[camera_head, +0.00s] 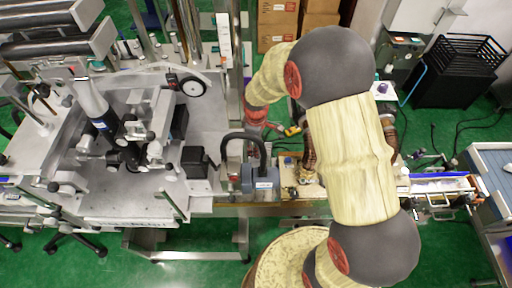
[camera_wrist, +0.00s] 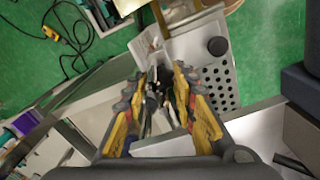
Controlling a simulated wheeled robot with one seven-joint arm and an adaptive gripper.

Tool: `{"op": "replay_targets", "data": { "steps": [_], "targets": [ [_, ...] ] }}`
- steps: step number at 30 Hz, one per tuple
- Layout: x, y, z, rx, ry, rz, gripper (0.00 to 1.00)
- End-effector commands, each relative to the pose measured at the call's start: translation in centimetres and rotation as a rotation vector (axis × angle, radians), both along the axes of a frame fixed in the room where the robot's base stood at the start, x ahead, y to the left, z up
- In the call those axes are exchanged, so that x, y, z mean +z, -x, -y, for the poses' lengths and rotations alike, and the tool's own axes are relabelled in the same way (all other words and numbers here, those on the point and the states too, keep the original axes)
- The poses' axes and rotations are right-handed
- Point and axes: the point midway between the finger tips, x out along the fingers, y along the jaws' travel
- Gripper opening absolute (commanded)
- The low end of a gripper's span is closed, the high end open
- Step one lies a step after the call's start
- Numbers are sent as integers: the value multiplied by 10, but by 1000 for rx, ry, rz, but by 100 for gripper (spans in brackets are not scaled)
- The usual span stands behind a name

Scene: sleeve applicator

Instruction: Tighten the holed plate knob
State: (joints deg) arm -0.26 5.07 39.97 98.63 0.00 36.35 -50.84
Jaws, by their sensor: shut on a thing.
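In the wrist view, my gripper (camera_wrist: 160,82) has its two yellow-and-grey fingers closed in around a small dark part (camera_wrist: 158,92) between the tips. This part is mostly hidden by the fingers, so I cannot tell whether it is the knob of the task. Just right of the fingers is a light metal plate with rows of holes (camera_wrist: 222,84). A round black knob (camera_wrist: 217,46) shows on the plate's upper end, apart from my fingers. In the head view my arm reaches over the machine, and I cannot make out the fingertips.
In the head view, a grey block with a black curved handle (camera_head: 262,179) stands on the machine's front edge. A metal machine bed (camera_head: 130,205) fills the left. A black basket (camera_head: 462,72) stands at the right. In the wrist view a black cable (camera_wrist: 75,35) lies on the green floor.

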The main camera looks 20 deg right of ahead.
Motion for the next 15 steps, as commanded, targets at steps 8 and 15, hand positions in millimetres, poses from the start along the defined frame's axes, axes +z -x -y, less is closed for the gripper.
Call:
{"op": "replay_targets", "data": {
  "steps": [8, 15],
  "targets": [
    [0, -1, 0, 1, 0, 1, 40],
    [0, 0, 0, 1, 1, 1, 46]
  ]
}}
